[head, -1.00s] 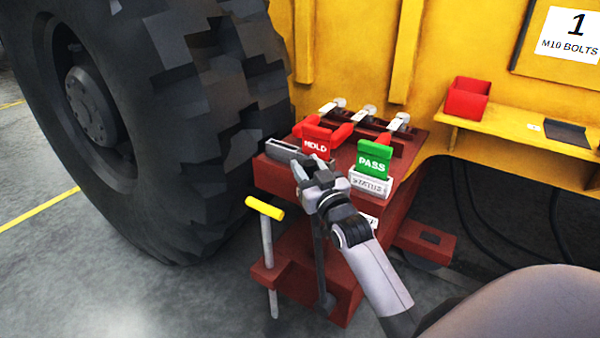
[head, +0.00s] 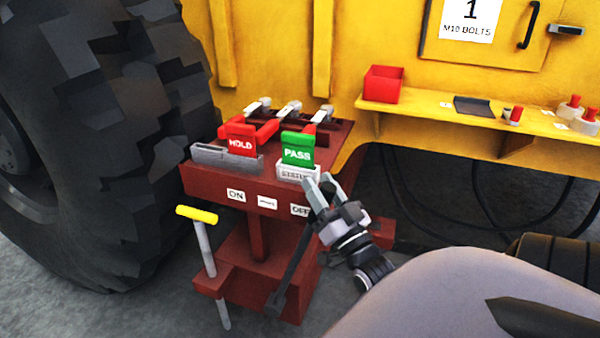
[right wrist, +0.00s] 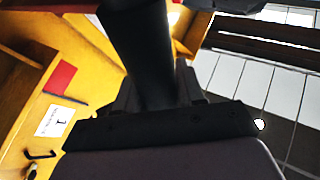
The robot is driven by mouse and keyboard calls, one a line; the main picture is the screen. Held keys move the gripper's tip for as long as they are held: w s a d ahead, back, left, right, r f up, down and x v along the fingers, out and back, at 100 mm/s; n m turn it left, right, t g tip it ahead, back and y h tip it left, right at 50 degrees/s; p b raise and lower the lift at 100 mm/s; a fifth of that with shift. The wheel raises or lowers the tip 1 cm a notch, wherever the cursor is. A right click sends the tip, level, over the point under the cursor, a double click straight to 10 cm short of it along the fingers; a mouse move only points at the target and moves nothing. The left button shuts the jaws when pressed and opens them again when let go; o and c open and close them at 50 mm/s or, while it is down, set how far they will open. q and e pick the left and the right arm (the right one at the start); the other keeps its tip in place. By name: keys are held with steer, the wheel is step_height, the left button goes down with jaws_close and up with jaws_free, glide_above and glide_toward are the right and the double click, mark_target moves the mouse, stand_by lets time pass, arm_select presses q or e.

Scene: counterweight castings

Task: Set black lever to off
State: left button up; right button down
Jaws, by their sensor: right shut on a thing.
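The black lever (head: 292,262) rises from its low pivot on the red stand and leans to the right, its upper part beside the OFF label (head: 300,210). My right gripper (head: 319,186) is shut on the lever's upper end, just below the white status holder. In the right wrist view the dark lever shaft (right wrist: 140,45) stands between the jaws (right wrist: 158,92). The ON label (head: 236,195) is at the left of the stand's front, with a small label (head: 267,202) between. The gripper hides the lever's top. My left gripper is not in view.
A green PASS sign (head: 297,153) stands in the status holder (head: 293,173), close to my gripper. A red HOLD sign (head: 241,143) is left of it. A yellow-handled lever (head: 203,240) stands at the left. A yellow shelf (head: 440,115) holds a red bin (head: 383,84).

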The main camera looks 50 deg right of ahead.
steer(key=shift+s+d+f, duration=0.1)
steer(key=shift+s+f, duration=0.05)
steer(key=shift+s, duration=0.15)
steer(key=shift+s+f, duration=0.1)
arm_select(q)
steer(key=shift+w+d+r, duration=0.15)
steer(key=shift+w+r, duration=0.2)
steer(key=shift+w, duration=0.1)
arm_select(e)
steer(key=shift+d, duration=0.1)
steer(key=c, duration=1.1)
jaws_free()
steer(key=shift+s, duration=0.1)
steer(key=o, duration=0.3)
steer(key=shift+s+d, duration=0.1)
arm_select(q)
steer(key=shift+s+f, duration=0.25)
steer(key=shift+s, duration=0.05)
arm_select(e)
steer(key=shift+v, duration=3.6)
